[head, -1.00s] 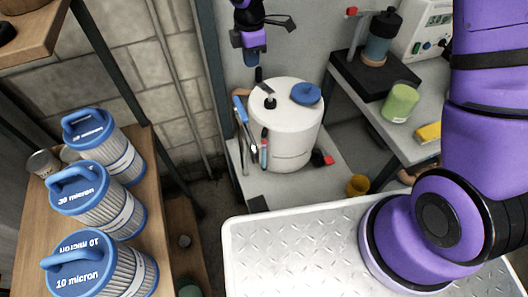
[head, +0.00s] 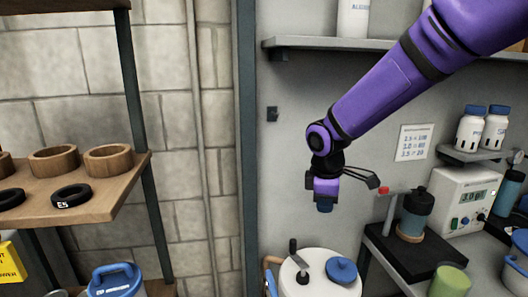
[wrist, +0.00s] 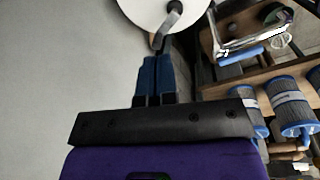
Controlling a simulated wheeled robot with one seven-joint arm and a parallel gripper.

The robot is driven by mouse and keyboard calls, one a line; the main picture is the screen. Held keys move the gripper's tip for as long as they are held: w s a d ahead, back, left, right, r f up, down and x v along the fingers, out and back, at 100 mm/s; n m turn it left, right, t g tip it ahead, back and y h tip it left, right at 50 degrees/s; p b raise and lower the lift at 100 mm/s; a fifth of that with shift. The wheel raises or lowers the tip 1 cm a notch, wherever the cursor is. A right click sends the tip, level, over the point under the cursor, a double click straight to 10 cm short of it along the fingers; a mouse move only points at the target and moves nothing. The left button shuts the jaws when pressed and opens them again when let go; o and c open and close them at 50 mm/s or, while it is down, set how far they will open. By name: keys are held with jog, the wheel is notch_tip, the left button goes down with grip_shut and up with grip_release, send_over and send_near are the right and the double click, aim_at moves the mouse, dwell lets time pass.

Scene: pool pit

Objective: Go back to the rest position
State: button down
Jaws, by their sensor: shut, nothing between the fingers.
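My gripper (head: 324,207) hangs pointing down at the end of my purple arm, above the white round tank (head: 312,287) in the head view. In the wrist view its blue fingers (wrist: 155,62) are together, with nothing between them. The tank's lid (wrist: 145,10) shows at the top of the wrist view, past the fingertips, with a grey bent handle in line with them. In the head view the gripper is clear of the tank, with a gap between.
A wooden shelf (head: 95,205) with rings stands at left, a blue-topped filter (head: 115,280) below it. A grey wall shelf (head: 300,42) is above. At right are a black stand with a bottle (head: 415,214), a white meter (head: 465,200) and a green jar (head: 449,281).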

jog(key=s+d+r+m+t, duration=0.2)
jog(key=s+d+r+m, duration=0.5)
jog(key=s+d+r, duration=0.35)
jog(key=s+d+r+m+t, duration=0.1)
jog(key=s+d+r+m, duration=0.1)
jog(key=s+m, duration=0.2)
jog(key=s+d+r+m, duration=0.2)
jog(key=s+d+m, duration=0.1)
jog(key=s, duration=0.8)
jog(key=shift+s+m+t+y, duration=0.15)
jog(key=shift+m+t+y, duration=0.25)
jog(key=shift+m, duration=0.2)
jog(key=shift+d, duration=0.1)
